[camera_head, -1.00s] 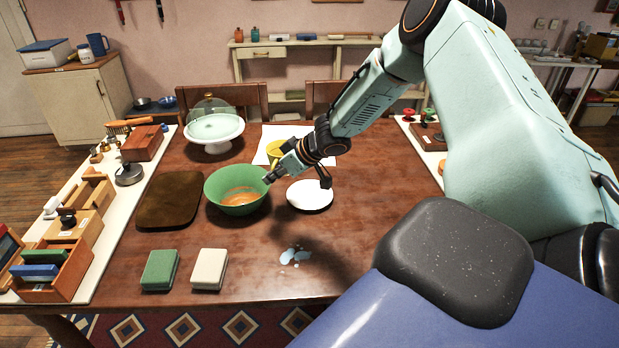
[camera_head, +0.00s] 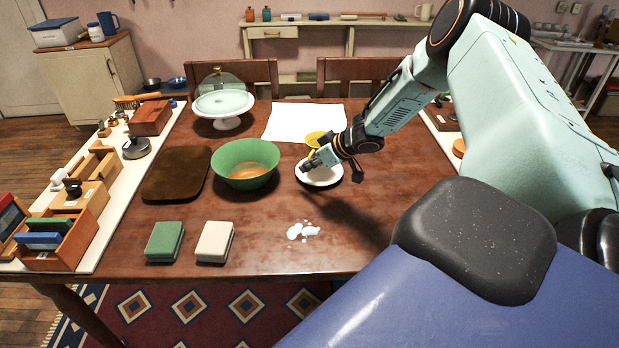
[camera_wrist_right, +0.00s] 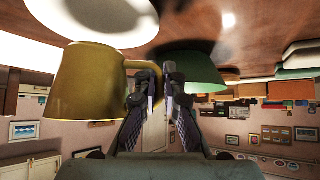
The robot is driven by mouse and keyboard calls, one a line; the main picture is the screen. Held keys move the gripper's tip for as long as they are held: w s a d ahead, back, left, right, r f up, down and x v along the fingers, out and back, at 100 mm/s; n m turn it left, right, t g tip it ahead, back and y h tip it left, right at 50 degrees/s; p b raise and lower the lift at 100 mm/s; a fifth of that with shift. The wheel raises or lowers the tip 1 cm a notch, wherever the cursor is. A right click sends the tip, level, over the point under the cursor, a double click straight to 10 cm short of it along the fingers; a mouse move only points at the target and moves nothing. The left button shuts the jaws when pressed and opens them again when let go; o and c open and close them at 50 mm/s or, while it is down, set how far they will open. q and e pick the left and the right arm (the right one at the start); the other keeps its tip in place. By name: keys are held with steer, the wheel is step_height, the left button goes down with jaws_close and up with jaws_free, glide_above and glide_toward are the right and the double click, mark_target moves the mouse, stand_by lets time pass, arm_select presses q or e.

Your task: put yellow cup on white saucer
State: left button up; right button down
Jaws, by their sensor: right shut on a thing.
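The yellow cup (camera_head: 316,138) is in my right gripper (camera_head: 309,162), partly hidden by the arm in the head view. In the wrist view, which appears upside down, the cup (camera_wrist_right: 85,85) shows large, with its handle at the fingers of the right gripper (camera_wrist_right: 160,82), which are shut on it. The white saucer (camera_head: 322,178) lies on the table, partly covered by the gripper. It also shows in the wrist view (camera_wrist_right: 95,15) at the cup's base end. I cannot tell whether the two touch. My left gripper is not in view.
A green bowl (camera_head: 245,165) stands just left of the saucer. A white sheet (camera_head: 290,122) lies behind. A wooden board (camera_head: 176,172), a green block (camera_head: 165,241), a cream block (camera_head: 214,241) and pale blue-white spots (camera_head: 302,231) are also on the table (camera_head: 270,262).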

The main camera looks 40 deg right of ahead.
step_height(320, 180, down, 3)
steer(key=shift+a+f+b, duration=0.1)
steer(key=shift+a+b, duration=0.05)
steer(key=shift+b, duration=0.85)
steer(key=shift+w+f, duration=0.1)
steer(key=shift+f, duration=0.15)
steer(key=shift+r, duration=0.1)
steer(key=c, duration=1.5)
jaws_free()
steer(key=shift+f, duration=0.3)
steer(key=shift+r, duration=0.1)
